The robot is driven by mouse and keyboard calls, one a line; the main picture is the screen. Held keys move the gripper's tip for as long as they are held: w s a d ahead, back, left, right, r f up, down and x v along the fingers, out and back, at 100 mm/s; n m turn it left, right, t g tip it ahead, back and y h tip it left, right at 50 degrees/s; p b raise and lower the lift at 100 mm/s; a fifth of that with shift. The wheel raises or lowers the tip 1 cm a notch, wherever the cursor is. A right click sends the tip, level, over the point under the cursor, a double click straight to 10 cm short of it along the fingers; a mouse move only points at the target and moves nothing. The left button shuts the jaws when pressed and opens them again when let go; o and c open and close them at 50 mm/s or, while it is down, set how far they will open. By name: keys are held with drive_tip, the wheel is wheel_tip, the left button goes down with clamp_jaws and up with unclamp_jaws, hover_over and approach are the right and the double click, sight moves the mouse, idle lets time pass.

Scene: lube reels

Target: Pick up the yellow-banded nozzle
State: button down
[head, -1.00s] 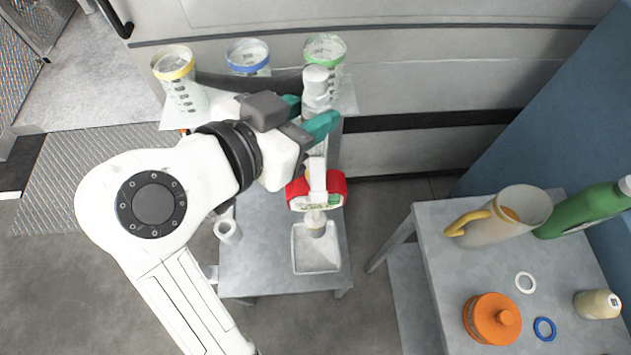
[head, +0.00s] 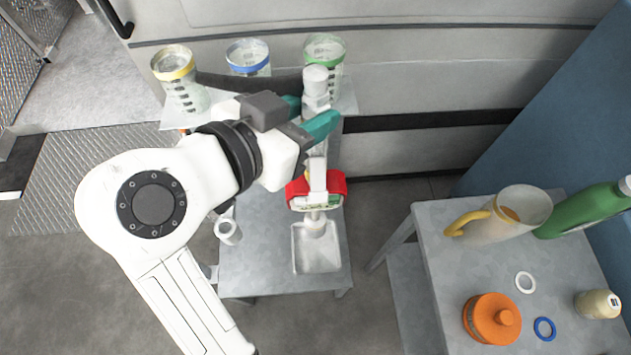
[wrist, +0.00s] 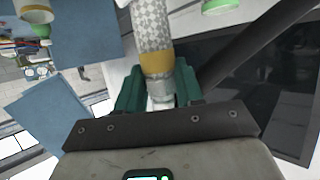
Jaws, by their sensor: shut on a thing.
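The yellow-banded nozzle shows in the wrist view as an amber-yellow band (wrist: 156,65) at the end of a pale braided hose, with a grey metal part below it. My gripper (wrist: 157,85) has its teal fingers on both sides of it, shut on it. In the head view my gripper (head: 310,117) is at the hose line above the lower stand, and the held part is mostly hidden by the fingers.
Yellow, blue and green-rimmed clear containers (head: 248,57) stand on the back shelf. A square tray (head: 301,262) sits on the small table below. The right table (head: 450,262) holds a jug (head: 515,213), green bottle (head: 590,210), orange can (head: 492,318) and rings.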

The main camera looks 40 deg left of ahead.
sight(306, 80)
drive_tip(key=shift+r, duration=0.15)
wheel_tip(306, 80, up, 10)
drive_tip(key=shift+f+b, duration=0.1)
drive_tip(key=shift+b, duration=0.6)
